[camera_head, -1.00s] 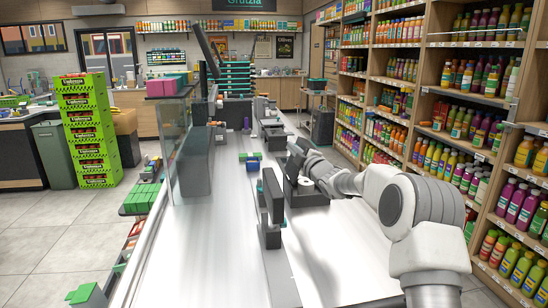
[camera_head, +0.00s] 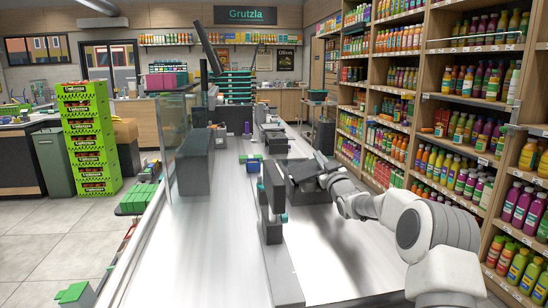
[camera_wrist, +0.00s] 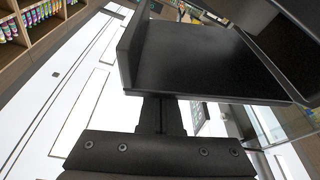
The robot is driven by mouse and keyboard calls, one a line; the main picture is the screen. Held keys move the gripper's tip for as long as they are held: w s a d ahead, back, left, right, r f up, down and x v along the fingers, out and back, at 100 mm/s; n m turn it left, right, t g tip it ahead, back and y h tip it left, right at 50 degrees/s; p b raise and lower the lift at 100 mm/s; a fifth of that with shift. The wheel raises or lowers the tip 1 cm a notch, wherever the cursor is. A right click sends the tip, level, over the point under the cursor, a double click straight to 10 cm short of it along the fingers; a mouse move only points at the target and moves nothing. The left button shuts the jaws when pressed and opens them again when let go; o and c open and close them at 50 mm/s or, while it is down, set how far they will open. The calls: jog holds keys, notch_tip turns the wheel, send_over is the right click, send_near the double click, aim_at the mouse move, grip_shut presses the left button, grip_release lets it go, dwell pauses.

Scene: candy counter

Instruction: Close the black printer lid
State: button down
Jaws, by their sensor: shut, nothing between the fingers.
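The black printer (camera_head: 296,192) stands on the white counter, just right of an upright dark screen that partly hides it. A dark flat piece that looks like its lid (camera_head: 298,167) lies over it, tilted; I cannot tell whether it is fully down. My gripper (camera_head: 316,176) is at the printer's right side, at the end of the white arm, dark against dark. In the wrist view my shut, empty gripper (camera_wrist: 162,115) points at a large black panel with a raised edge (camera_wrist: 200,55), which looks like part of the printer. The fingertips are at or under its near edge; contact is unclear.
The upright dark screen (camera_head: 272,188) on its stand is close to the printer's left. A clear partition (camera_head: 178,150) stands further left. Shelves of bottles (camera_head: 470,130) line the right side. The near white counter (camera_head: 200,265) is clear.

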jog(key=shift+d+f+b, duration=0.4)
jog(key=shift+f+b, duration=0.15)
jog(key=shift+f, duration=0.2)
jog(key=s+d+p, duration=0.2)
jog(key=s+d, duration=0.2)
jog(key=s, duration=0.8)
notch_tip(320, 180, up, 7)
jog(key=w+a+m+g+h+p, duration=0.25)
jog(key=m+g+p, duration=0.2)
jog(key=p, duration=0.65)
jog(key=shift+n, duration=0.35)
jog(key=x, duration=0.9)
jog(key=shift+w+d+f, duration=0.1)
jog(key=shift+d, duration=0.15)
notch_tip(320, 180, down, 3)
jog(key=shift+d+r+b, duration=0.1)
jog(key=shift+b, duration=0.2)
jog(key=shift+f, duration=0.6)
